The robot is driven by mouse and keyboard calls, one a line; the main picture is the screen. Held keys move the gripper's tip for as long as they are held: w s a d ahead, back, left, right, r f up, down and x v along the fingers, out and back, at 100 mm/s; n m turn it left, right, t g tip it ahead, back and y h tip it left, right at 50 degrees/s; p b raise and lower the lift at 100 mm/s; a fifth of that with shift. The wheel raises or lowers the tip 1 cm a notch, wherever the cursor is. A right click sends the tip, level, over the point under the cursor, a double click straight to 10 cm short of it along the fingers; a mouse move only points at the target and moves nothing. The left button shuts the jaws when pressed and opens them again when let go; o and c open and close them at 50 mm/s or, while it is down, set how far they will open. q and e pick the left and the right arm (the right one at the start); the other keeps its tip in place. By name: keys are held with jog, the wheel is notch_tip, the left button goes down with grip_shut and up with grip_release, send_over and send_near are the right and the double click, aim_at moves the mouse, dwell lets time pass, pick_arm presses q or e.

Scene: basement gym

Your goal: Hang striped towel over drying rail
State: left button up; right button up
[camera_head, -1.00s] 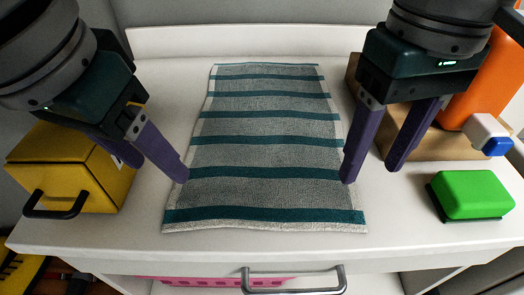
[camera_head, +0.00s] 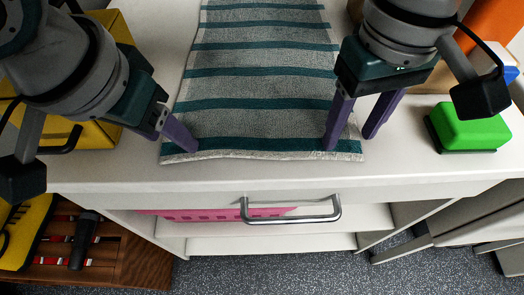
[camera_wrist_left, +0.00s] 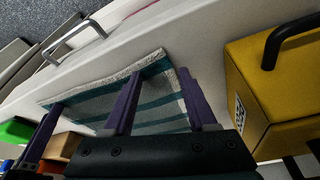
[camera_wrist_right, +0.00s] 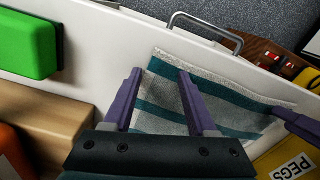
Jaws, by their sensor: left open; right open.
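The grey towel with teal stripes (camera_head: 262,90) lies flat on the white top, its near edge close to the front. My left gripper (camera_head: 180,138) is open at the towel's near left corner; in the left wrist view (camera_wrist_left: 160,76) the towel shows between its fingers. My right gripper (camera_head: 350,139) is open at the near right corner; in the right wrist view (camera_wrist_right: 160,74) the towel's edge lies between its fingers. Whether the fingertips touch the towel is unclear. A bent metal bar (camera_head: 292,217) spans the front below the towel; I cannot tell if it is the drying rail.
A yellow box (camera_wrist_left: 280,95) with a black handle stands left of the towel. A green block (camera_head: 468,128) and a wooden block (camera_wrist_right: 40,115) are on the right. Below the top are a pink item (camera_head: 210,214) and open shelving. A wooden crate (camera_head: 120,262) stands lower left.

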pick_arm(q)
jog(key=shift+f, duration=0.3)
pick_arm(e)
jog(key=shift+f, duration=0.3)
pick_arm(q)
jog(key=shift+r, duration=0.15)
pick_arm(e)
jog(key=shift+r, duration=0.15)
pick_arm(q)
jog(key=shift+c, duration=0.4)
pick_arm(e)
jog(key=shift+c, duration=0.4)
pick_arm(q)
jog(key=shift+a, duration=0.1)
grip_shut()
pick_arm(e)
jog(key=shift+d, duration=0.1)
grip_shut()
